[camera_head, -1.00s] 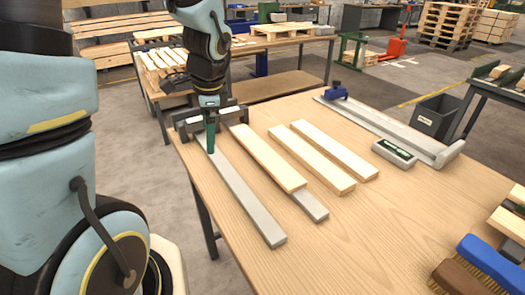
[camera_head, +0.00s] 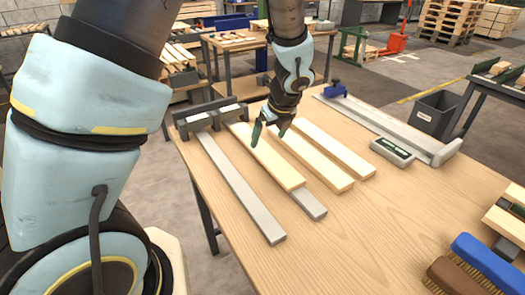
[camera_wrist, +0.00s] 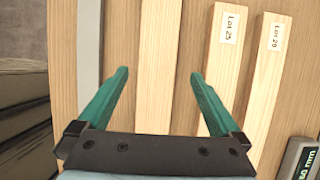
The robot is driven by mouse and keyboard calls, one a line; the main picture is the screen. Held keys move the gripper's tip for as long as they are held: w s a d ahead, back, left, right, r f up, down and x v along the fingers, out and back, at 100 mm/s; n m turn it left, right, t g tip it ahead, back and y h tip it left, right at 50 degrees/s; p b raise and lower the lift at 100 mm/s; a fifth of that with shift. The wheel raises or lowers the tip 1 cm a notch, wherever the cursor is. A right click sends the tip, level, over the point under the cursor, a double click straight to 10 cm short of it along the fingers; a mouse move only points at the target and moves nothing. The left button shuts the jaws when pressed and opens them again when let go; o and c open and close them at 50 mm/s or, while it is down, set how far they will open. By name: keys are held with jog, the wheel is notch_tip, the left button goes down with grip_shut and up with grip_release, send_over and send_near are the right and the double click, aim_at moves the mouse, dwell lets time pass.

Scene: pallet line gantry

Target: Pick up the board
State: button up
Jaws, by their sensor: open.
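Three pale wooden boards lie side by side on the table. The left board (camera_head: 268,160) rests along a grey metal bar, whose end sticks out from under it; it also shows in the wrist view (camera_wrist: 157,70). The middle board (camera_head: 318,164) and the right board (camera_head: 338,150) carry white labels in the wrist view. My gripper (camera_head: 264,135) is over the far half of the left board. In the wrist view its green fingers (camera_wrist: 159,74) are open and empty, with the left board running between them. I cannot tell its exact height above the board.
A second grey bar (camera_head: 240,190) lies to the left, with a dark bracket (camera_head: 210,117) at the far ends of the bars. A display box (camera_head: 392,151) and a long rail (camera_head: 385,125) are on the right. Brushes (camera_head: 490,262) lie at the near right. The table's front middle is clear.

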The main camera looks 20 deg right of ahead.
aim_at(263, 150)
jog(key=shift+a+p+x, duration=0.1)
jog(key=shift+p+x, duration=0.25)
jog(key=shift+x, duration=0.9)
jog(key=shift+a+p+x, duration=0.15)
jog(key=shift+p+x, duration=0.2)
jog(key=shift+x, duration=0.9)
jog(key=shift+s, duration=0.15)
jog(key=shift+c, duration=0.2)
jog(key=c, duration=1.5)
